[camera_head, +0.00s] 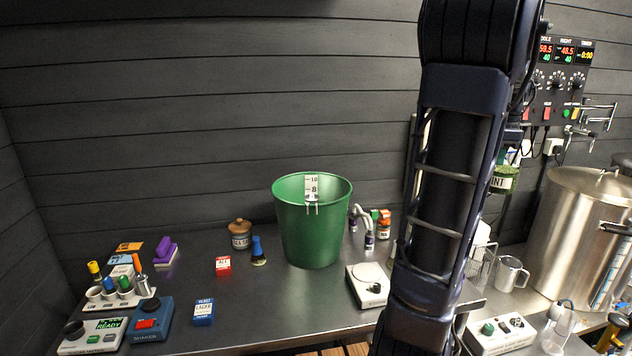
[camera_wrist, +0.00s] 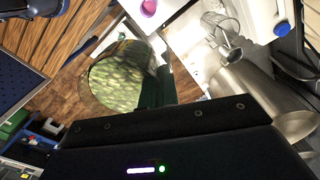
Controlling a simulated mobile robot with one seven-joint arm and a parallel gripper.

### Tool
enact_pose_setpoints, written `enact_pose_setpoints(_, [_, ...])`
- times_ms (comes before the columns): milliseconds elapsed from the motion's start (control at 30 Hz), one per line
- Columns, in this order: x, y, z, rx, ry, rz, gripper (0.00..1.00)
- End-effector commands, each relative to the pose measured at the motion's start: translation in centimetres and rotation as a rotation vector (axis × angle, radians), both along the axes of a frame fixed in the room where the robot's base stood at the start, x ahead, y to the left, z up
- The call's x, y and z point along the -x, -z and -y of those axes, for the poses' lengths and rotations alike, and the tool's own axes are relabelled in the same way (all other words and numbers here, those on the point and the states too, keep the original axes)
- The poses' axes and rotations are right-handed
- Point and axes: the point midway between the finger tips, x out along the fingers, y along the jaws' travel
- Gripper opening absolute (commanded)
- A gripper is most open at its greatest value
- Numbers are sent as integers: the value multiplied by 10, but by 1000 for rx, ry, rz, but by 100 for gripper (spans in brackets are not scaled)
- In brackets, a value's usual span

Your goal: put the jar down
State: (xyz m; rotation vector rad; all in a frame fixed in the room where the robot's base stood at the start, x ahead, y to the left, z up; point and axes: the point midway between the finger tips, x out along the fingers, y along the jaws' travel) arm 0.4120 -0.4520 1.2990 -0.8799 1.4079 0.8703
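A glass jar (camera_head: 503,181) with green contents and a white label ending in "INT" hangs in the air right of my arm, well above the bench. In the wrist view the jar (camera_wrist: 118,82) shows its green contents through its round end. My gripper (camera_wrist: 152,80) is shut on the jar, with a dark finger against its side. In the head view my arm hides most of the gripper and part of the jar.
A steel bench (camera_head: 270,300) holds a green bucket (camera_head: 310,225), a lidded jar (camera_head: 240,234), a scale (camera_head: 368,285) and a shaker (camera_head: 150,321). The front middle bench is clear.

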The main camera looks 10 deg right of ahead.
Motion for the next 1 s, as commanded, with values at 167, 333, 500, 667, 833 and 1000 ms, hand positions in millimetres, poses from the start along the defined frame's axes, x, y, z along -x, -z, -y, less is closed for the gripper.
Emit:
enact_pose_setpoints(167, [-55,-1,-27,1,-117,-2,0])
enact_pose_setpoints(333, [-102,-1,-58,2,-223,-2,0])
enact_pose_setpoints(500, [-147,-1,-96,2,-329,-3,0])
enact_pose_setpoints(667, [-185,-1,-136,2,-429,-2,0])
enact_pose_setpoints(833, [-221,0,-185,1,-535,-2,0])
enact_pose_setpoints(1000, [-252,2,-238,-2,-642,-1,0])
